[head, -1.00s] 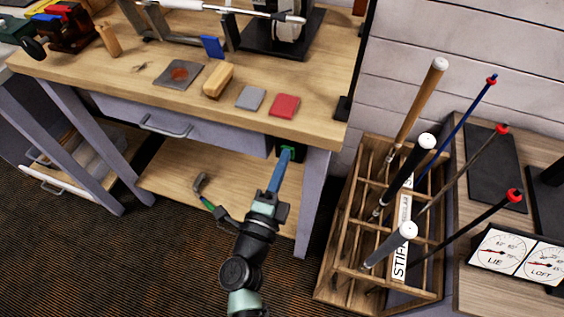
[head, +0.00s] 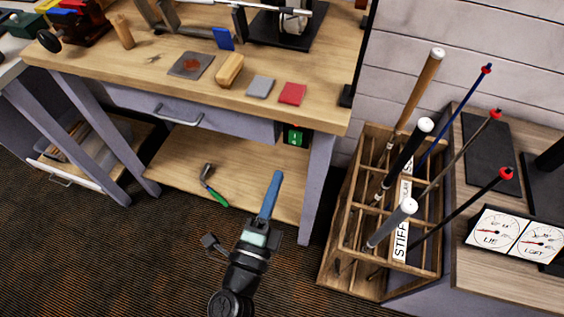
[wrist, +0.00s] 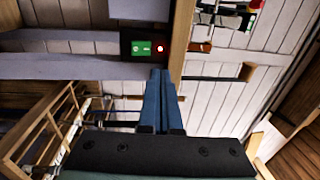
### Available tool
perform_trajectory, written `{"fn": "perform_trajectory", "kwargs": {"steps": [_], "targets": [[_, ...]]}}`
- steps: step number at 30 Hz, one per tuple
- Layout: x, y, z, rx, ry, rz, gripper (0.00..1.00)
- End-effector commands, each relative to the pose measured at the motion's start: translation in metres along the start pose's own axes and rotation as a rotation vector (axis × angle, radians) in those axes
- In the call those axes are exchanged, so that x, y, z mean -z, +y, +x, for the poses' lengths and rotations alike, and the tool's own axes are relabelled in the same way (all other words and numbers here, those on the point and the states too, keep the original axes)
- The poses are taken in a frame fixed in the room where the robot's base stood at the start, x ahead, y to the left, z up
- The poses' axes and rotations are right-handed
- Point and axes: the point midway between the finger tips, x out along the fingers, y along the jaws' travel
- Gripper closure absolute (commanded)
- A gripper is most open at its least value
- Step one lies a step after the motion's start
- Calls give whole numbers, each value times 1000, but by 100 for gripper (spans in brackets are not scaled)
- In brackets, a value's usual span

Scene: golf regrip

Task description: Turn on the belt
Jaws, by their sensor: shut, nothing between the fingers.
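A small green and dark switch box (head: 296,135) is fixed under the bench top beside the right front leg. In the wrist view the switch box (wrist: 140,47) shows a green face with pale marks and a bright red round spot at its right end. My gripper (head: 275,179) is shut and empty, its blue fingers in front of the bench and below the box, apart from it. In the wrist view my gripper (wrist: 160,75) points up just below the box. A machine on a black base (head: 280,38) stands on the bench, partly cut off; I cannot tell whether its belt moves.
The workbench (head: 130,75) has a drawer and a lower shelf with a green-handled hammer (head: 213,187). A wooden club rack (head: 335,265) with several shafts stands right of the bench leg. Open carpet lies in front.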

Motion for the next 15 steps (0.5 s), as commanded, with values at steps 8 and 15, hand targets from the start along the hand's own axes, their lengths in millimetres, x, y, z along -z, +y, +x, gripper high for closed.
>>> {"fn": "perform_trajectory", "kwargs": {"steps": [8,15], "targets": [[0,-7,-29,0,0,-1,100],[0,-8,-31,1,0,0,100]]}}
